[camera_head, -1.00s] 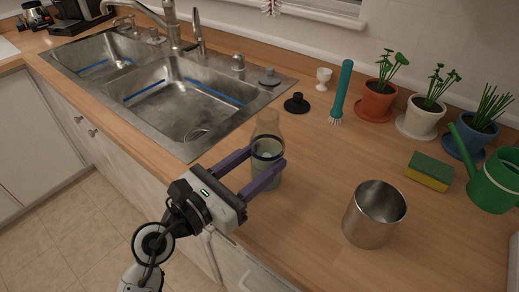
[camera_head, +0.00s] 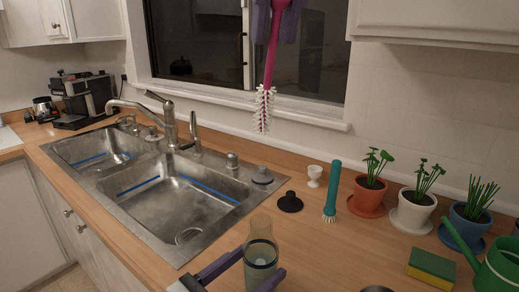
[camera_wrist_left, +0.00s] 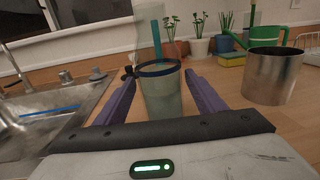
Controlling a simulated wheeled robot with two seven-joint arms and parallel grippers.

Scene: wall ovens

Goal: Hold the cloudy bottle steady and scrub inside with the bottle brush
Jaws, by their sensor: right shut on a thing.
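The cloudy bottle (camera_head: 261,256), greyish and see-through with a dark ring around it, stands upright on the counter; it also shows in the left wrist view (camera_wrist_left: 161,98). My left gripper (camera_head: 261,268) is open, with its purple fingers on either side of the bottle. In the left wrist view a gap shows between the bottle and the right-hand finger. My right gripper (camera_head: 276,18), cut off by the top edge, is shut on the pink handle of the bottle brush (camera_head: 264,108). The brush hangs bristles down, in the air well above the bottle.
The sink (camera_head: 170,200) lies left of the bottle. A teal brush (camera_head: 331,195), a black stopper (camera_head: 290,202) and a white cup (camera_head: 314,175) stand behind. A steel canister (camera_wrist_left: 272,78), sponge (camera_head: 431,267), potted plants (camera_head: 412,212) and green watering can (camera_head: 497,265) are right.

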